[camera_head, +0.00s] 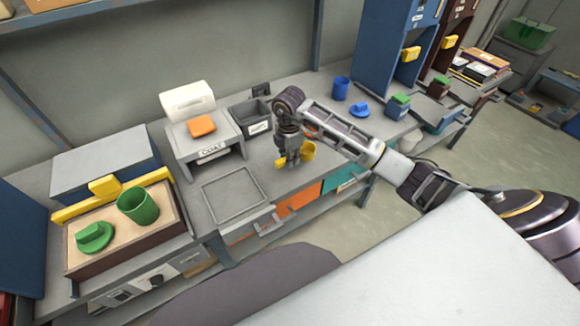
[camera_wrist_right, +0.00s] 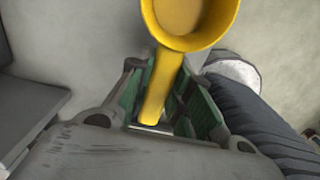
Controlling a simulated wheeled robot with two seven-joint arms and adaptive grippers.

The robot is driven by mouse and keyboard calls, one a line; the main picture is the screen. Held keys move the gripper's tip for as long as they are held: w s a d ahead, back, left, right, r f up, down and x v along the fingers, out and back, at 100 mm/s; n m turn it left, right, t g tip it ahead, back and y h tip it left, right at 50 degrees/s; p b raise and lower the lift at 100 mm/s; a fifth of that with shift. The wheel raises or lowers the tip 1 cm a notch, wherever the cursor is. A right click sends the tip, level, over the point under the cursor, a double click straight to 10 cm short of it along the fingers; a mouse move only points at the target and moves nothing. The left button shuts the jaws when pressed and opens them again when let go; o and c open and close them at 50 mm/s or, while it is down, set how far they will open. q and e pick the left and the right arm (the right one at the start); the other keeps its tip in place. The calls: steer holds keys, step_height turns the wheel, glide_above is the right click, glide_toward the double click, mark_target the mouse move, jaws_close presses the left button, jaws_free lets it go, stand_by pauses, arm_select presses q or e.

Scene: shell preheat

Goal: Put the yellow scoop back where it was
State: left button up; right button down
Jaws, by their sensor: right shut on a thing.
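The yellow scoop (camera_head: 308,150) is in my right gripper (camera_head: 290,156), above the front part of the grey bench in the head view. In the right wrist view the scoop's round bowl (camera_wrist_right: 192,18) is at the top and its handle runs down between the green-lined fingers of my right gripper (camera_wrist_right: 160,105), which are shut on it. The fingers hide part of the scoop in the head view. I cannot tell its exact height over the bench. My left gripper is not in view.
A grey tray (camera_head: 269,214) lies left of my right gripper. A grey bin (camera_head: 251,118) and a station labelled COAT (camera_head: 213,152) stand behind. A blue cup (camera_head: 341,86) and blue lid (camera_head: 359,110) are to the right. A green cup (camera_head: 138,207) and green lid (camera_head: 93,238) sit in a sand-coloured box.

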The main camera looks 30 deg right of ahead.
mark_target(290, 172)
step_height(290, 172, down, 4)
steer(key=shift+r, duration=0.1)
steer(key=shift+f, duration=0.45)
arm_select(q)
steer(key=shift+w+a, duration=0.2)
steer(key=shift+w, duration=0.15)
arm_select(e)
steer(key=shift+f, duration=0.15)
